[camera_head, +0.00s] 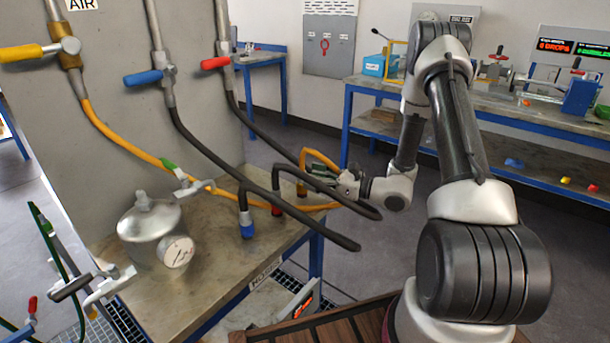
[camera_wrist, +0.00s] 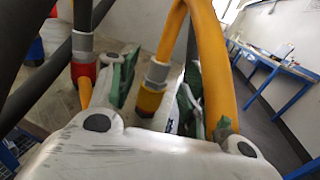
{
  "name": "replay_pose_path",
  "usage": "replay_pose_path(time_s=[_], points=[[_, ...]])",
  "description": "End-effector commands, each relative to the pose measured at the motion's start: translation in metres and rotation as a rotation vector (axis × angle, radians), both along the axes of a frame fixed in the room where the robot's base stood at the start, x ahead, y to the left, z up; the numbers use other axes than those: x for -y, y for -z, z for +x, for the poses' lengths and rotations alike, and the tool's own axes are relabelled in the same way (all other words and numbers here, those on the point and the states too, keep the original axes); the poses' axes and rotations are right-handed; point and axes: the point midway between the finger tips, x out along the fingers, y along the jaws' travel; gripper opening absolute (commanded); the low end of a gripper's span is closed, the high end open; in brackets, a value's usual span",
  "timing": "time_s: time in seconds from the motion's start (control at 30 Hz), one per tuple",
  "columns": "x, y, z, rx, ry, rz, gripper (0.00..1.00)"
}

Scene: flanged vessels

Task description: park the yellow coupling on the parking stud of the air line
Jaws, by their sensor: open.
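The yellow coupling (camera_wrist: 150,100) is in the wrist view, with a grey collar above it and a yellow hose (camera_wrist: 172,30) rising from it. It stands roughly upright between the two green-padded fingers of my gripper (camera_wrist: 155,92), which are spread with a gap visible on its left side. In the head view the coupling (camera_head: 302,189) shows small, left of my gripper (camera_head: 328,180), partly hidden by the dark hose and fingers. The yellow hose runs from the yellow-handled valve (camera_head: 66,52) under the AIR label. I cannot make out the parking stud or what is under the coupling.
A red coupling (camera_head: 277,207) and a blue coupling (camera_head: 247,224) stand left of the yellow one on the bench (camera_head: 220,262). Dark hoses cross close to my gripper. A steel vessel with a gauge (camera_head: 155,235) stands at the bench's left. Floor is open right of the bench.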

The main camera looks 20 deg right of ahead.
Motion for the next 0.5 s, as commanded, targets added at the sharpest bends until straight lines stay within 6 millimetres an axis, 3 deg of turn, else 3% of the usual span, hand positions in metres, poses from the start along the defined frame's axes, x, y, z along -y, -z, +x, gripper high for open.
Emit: replay_pose_path(time_s=[0.2, 0.5], points=[[0.039, 0.0, -0.03, 0.0, 0.005, 0.001, 0.49], [0.062, 0.0, -0.05, 0.001, 0.0, 0.0, 0.49]])
